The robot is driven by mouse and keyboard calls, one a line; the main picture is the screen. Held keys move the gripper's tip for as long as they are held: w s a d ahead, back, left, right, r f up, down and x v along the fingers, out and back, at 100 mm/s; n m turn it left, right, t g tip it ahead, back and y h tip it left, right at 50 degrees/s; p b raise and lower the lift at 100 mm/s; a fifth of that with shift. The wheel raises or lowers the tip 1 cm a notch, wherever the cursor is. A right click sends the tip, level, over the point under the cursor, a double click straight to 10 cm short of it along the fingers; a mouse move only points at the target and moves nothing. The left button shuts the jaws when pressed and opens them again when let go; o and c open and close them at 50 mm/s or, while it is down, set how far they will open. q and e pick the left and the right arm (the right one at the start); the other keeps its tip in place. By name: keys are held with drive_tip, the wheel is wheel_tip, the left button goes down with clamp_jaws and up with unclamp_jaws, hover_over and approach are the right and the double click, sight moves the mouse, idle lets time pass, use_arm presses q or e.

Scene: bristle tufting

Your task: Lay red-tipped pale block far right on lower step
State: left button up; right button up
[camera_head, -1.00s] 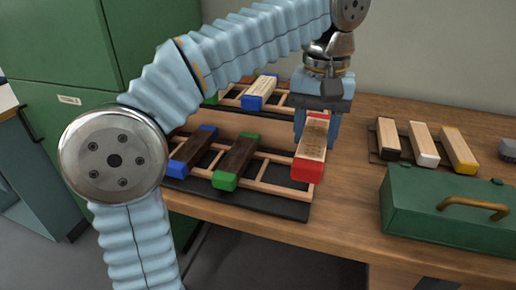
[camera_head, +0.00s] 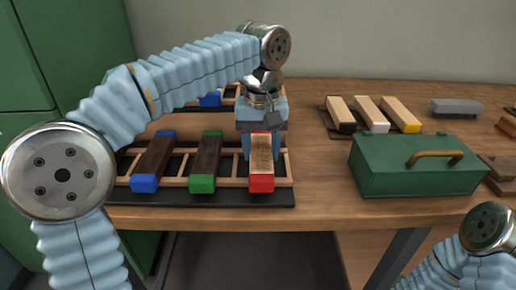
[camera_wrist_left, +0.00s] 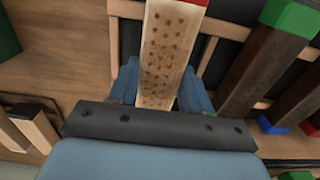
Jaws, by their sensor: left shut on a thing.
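The red-tipped pale block (camera_head: 263,160) is at the far right of the lower step (camera_head: 284,198), its red end towards the front. It lies in line with the other blocks, on or just above the rails; contact is not clear. My left gripper (camera_head: 262,148) is shut on its back part from above. In the left wrist view the pale block (camera_wrist_left: 165,50), dotted with small holes, sits between the fingers. A dark green-tipped block (camera_head: 206,160) and a dark blue-tipped block (camera_head: 154,160) lie to its left. My right gripper is out of view.
The upper step behind holds a blue-tipped block (camera_head: 210,98), partly hidden by my left arm. A green toolbox (camera_head: 418,168) stands to the right. Behind it lie black-, white- and yellow-tipped pale blocks (camera_head: 372,114). Bare tabletop (camera_head: 320,165) separates the lower step from the toolbox.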

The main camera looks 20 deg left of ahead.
sight(261, 150)
use_arm(q)
drive_tip(key=shift+f, duration=0.15)
drive_tip(key=o, duration=1.2)
drive_tip(key=shift+c, duration=0.2)
drive_tip(key=shift+r, duration=0.5)
wheel_tip(261, 150, up, 11)
drive_tip(key=p, duration=0.1)
drive_tip(key=shift+r+p, duration=0.2)
drive_tip(key=shift+p, duration=0.2)
